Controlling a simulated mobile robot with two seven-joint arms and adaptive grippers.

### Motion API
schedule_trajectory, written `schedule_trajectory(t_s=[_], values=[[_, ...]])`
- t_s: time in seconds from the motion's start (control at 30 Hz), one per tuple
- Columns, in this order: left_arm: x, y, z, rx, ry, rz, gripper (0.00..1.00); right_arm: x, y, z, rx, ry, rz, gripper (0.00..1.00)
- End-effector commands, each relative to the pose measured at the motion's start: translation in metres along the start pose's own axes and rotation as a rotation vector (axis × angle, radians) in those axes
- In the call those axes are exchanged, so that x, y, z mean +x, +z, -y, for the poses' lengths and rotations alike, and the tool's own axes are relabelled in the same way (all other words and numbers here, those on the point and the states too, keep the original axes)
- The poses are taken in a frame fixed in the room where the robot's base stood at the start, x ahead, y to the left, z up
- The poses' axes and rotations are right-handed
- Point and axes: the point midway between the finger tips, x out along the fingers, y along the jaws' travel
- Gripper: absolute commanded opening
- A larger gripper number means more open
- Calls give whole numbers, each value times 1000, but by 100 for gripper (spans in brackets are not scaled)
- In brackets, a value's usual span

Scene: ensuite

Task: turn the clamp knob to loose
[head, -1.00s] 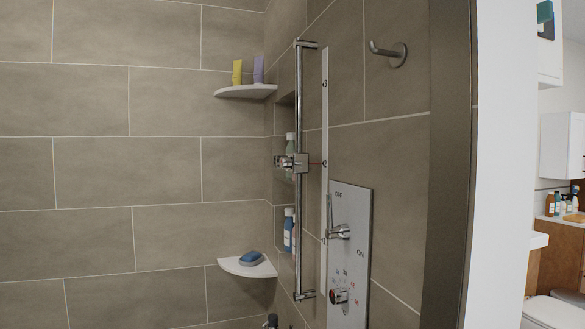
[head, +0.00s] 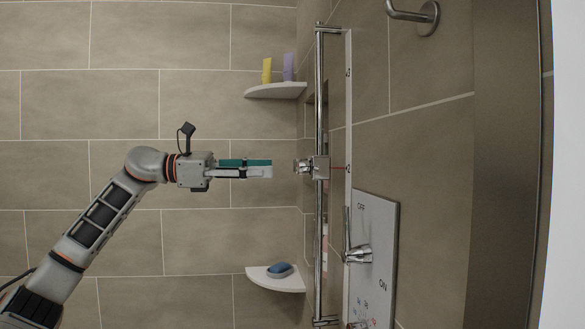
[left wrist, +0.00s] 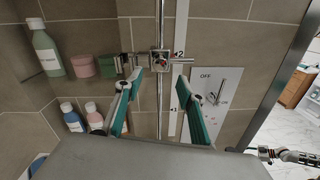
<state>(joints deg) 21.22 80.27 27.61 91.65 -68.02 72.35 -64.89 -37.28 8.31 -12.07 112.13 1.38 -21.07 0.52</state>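The chrome slider clamp (head: 320,167) sits on the vertical shower rail (head: 319,235), and its knob (head: 302,166) sticks out to the left in the head view. The clamp also shows in the left wrist view (left wrist: 160,60), between and beyond the fingertips. My left gripper (head: 268,169) is level with the knob, with a small gap to it. In the left wrist view its two teal-padded fingers (left wrist: 160,84) are apart and empty. Part of my right arm, likely with its gripper (left wrist: 264,153), shows small at lower right there; its fingers cannot be made out.
A control plate (head: 374,255) with a lever (head: 356,245) is on the wall right of the rail. Corner shelves (head: 275,90) (head: 278,283) hold tubes and a blue item (head: 279,270). Bottles (left wrist: 47,50) stand in wall niches left of the rail. A hook (head: 415,14) is higher up.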

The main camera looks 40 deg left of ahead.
Motion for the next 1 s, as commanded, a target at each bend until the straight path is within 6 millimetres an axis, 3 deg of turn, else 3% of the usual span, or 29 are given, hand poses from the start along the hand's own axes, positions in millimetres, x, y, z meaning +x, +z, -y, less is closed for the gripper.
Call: schedule_trajectory(t_s=[0.4, 0.6, 0.9, 1.0], values=[[53, 5, 0, -3, 0, 4, 39, -24, -54, -6, 3, 6, -35, 40], [64, 2, 0, -5, 0, 3, 39, -27, -60, -7, 3, 7, -37, 40], [66, 0, 0, -6, -1, 2, 39, -26, -54, -7, 2, 6, -28, 40], [66, 0, 0, -6, -1, 2, 16, -26, -53, -7, 2, 6, -26, 40]])
